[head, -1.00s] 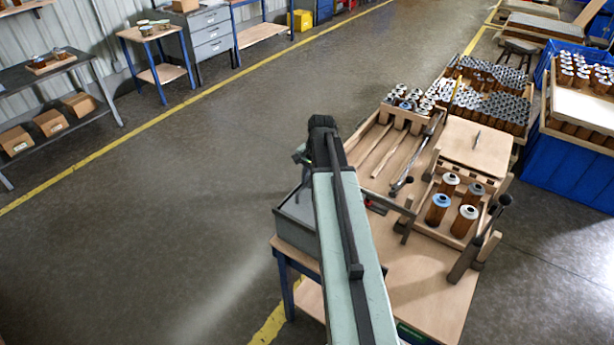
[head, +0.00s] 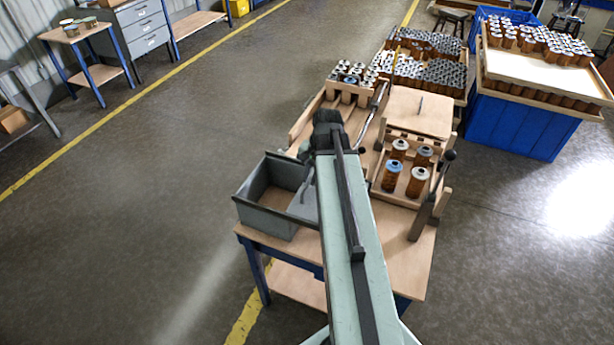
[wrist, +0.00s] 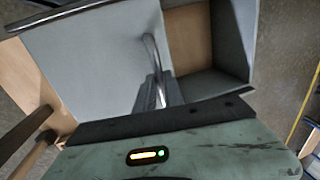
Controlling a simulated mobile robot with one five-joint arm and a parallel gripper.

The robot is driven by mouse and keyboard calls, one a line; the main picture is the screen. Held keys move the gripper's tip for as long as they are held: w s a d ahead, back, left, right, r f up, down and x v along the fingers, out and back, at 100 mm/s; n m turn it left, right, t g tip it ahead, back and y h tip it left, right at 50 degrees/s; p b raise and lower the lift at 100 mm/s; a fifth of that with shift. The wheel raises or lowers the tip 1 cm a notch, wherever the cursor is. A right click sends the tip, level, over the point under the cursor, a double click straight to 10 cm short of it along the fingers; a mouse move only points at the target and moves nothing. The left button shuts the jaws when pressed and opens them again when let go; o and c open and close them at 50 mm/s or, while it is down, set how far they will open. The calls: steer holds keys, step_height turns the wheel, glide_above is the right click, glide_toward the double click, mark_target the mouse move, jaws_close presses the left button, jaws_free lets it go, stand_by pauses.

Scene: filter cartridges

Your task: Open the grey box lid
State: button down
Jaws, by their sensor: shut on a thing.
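The grey box (head: 262,213) stands at the left end of the workbench, in the head view. Its left part is uncovered and the inside shows. The grey lid (wrist: 85,62) is a flat panel in the wrist view, off to one side of the box opening (wrist: 232,40). A sliver of it shows in the head view (head: 304,203), beside my arm. A curved metal handle (wrist: 152,52) stands on the lid. My gripper (wrist: 157,94) is shut on this handle. My arm hides the gripper and most of the lid in the head view.
A wooden rack with filter cartridges (head: 396,147) and a dark-knobbed lever (head: 434,192) stand right of my arm. A tray with a long metal tool (head: 370,125) lies behind. The bench's front right (head: 401,262) is bare. Floor left of the bench is clear.

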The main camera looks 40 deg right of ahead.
steer(key=shift+w, duration=0.1)
steer(key=c, duration=1.5)
jaws_free()
steer(key=shift+o, duration=0.2)
step_height(320, 180, up, 8)
steer(key=s+p, duration=0.1)
steer(key=p, duration=0.6)
steer(key=shift+s+d+f+p, duration=0.15)
steer(key=shift+d+p, duration=0.2)
steer(key=shift+d, duration=0.05)
